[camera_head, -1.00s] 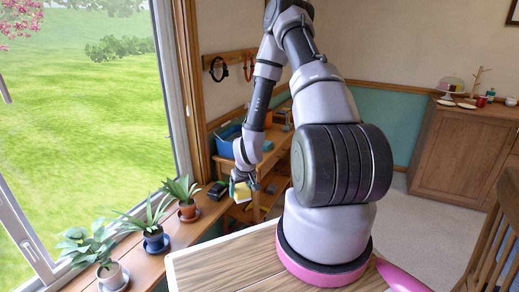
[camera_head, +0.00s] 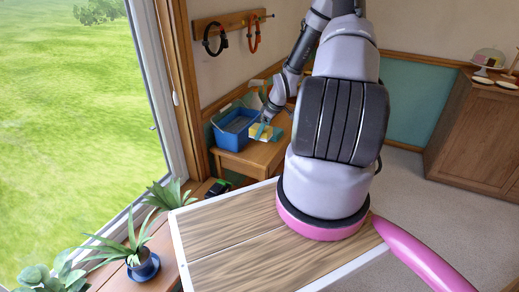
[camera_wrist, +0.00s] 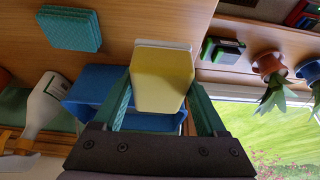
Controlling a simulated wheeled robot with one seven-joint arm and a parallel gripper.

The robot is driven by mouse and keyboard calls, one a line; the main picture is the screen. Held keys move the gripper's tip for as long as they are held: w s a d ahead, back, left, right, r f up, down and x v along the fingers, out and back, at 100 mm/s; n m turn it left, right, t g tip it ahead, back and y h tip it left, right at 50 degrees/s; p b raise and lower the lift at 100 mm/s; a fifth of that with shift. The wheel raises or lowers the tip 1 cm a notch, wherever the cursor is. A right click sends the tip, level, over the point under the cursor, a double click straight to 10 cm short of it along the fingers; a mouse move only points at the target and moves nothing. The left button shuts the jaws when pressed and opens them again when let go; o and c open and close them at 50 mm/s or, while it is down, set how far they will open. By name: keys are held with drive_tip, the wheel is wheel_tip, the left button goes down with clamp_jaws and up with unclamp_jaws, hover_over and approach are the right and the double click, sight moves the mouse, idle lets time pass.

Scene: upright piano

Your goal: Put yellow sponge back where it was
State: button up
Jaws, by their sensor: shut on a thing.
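The yellow sponge (camera_wrist: 162,80) is between the fingers of my gripper (camera_wrist: 163,112) in the wrist view, with a pale strip along its far edge. In the head view the sponge (camera_head: 258,131) is at the end of my gripper (camera_head: 265,130), just right of a blue bin (camera_head: 233,133) and over a wooden side table (camera_head: 250,160). I cannot tell whether it touches the tabletop. The blue bin (camera_wrist: 92,88) is partly hidden behind the fingers in the wrist view.
A teal block (camera_wrist: 70,28) lies on the wood surface in the wrist view. A white bottle (camera_wrist: 42,103) shows at its left. Potted plants (camera_head: 143,265) line the window ledge, near a small black-and-green item (camera_head: 217,187). Headbands (camera_head: 214,38) hang on a wall rack.

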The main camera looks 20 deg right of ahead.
sight(270, 132)
wheel_tip(270, 132, down, 8)
drive_tip(key=shift+f, duration=0.2)
idle(0.3)
drive_tip(key=o, duration=1.2)
drive_tip(key=shift+f, duration=0.1)
drive_tip(key=shift+o, duration=0.2)
drive_tip(key=v, duration=1.2)
drive_tip(key=shift+r, duration=0.2)
